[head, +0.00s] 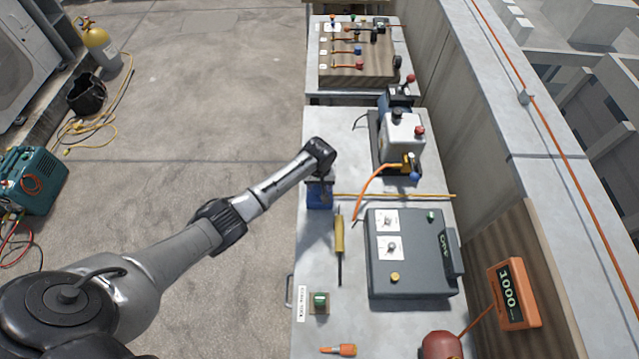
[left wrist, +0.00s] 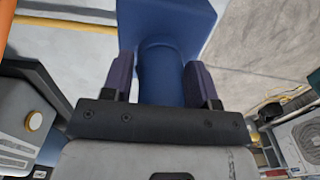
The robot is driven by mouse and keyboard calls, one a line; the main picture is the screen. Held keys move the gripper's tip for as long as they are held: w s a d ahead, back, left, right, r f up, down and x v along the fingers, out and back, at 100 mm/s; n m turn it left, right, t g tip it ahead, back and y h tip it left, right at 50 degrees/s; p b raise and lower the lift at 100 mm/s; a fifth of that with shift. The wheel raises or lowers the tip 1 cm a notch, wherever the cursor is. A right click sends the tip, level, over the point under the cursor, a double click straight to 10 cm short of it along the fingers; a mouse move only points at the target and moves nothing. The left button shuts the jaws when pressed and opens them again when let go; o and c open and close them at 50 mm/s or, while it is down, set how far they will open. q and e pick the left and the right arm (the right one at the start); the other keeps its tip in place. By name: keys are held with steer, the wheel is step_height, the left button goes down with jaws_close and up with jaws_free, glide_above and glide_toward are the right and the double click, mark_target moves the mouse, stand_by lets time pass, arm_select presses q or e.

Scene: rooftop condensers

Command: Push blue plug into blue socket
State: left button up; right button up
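The blue plug (left wrist: 160,75) shows in the left wrist view as a blue cylinder between the two dark fingers of my left gripper (left wrist: 162,80). The fingers lie close along both its sides, and the gripper looks shut on it. The blue socket (left wrist: 165,15) is a larger blue block just beyond the plug; the plug's far end meets it in this view, but how deep it sits is hidden. In the head view the blue socket (head: 319,197) stands near the left edge of the bench, with my left gripper (head: 318,180) right at it. My right gripper is not in view.
A yellow rod (head: 395,196) lies just right of the socket. A yellow-handled screwdriver (head: 339,237) lies in front. A grey control box (head: 411,252) and a pump (head: 402,135) stand on the bench (head: 325,265). A parapet runs along the right.

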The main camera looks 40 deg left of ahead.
arm_select(q)
steer(key=o, duration=0.3)
step_height(320, 180, up, 13)
steer(key=shift+f+p, duration=0.15)
steer(key=shift+p, duration=0.75)
steer(key=shift+r, duration=0.6)
